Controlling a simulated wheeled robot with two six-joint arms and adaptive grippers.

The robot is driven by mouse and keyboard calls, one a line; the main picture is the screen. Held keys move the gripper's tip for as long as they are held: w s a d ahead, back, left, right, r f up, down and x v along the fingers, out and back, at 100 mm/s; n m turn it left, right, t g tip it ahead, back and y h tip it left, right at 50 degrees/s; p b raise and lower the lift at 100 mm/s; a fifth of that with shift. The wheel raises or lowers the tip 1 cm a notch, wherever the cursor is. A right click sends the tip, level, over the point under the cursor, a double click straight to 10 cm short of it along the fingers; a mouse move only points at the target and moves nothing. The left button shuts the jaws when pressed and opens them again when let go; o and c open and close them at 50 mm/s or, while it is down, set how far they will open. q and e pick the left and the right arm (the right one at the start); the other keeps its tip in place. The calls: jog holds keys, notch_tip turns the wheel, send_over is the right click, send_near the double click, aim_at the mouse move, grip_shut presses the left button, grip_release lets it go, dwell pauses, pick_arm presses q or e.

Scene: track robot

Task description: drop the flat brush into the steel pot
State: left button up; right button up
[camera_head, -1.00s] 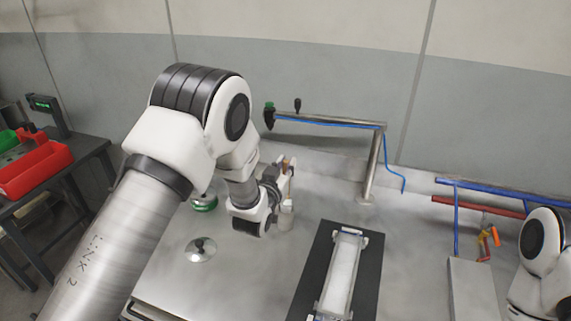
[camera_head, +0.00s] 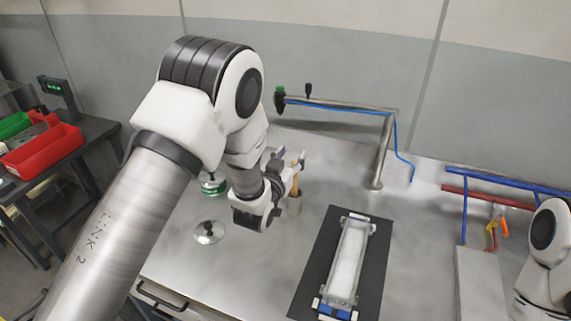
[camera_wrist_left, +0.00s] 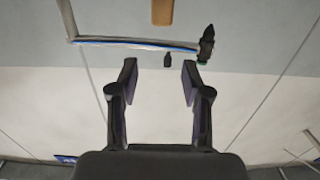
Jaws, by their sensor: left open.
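The flat brush (camera_head: 296,181) shows as a tan wooden handle standing upright in the head view. In the left wrist view the handle (camera_wrist_left: 162,12) is at the top edge, beyond the fingertips. My left gripper (camera_head: 290,160) is just behind and left of the handle, partly hidden by my wrist. Its fingers are spread and empty in the wrist view (camera_wrist_left: 160,82). My right arm shows at the right edge; its gripper is out of view.
A round metal lid with a black knob (camera_head: 209,232) and a green-based item (camera_head: 213,186) lie left of the pot. A black mat (camera_head: 312,265) with a long tray-like fixture (camera_head: 347,260) is to the right. A pipe (camera_head: 345,106) rises behind.

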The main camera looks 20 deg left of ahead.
pick_arm(q)
jog(key=s, duration=0.7)
jog(key=shift+b, duration=0.35)
jog(key=shift+a, duration=0.1)
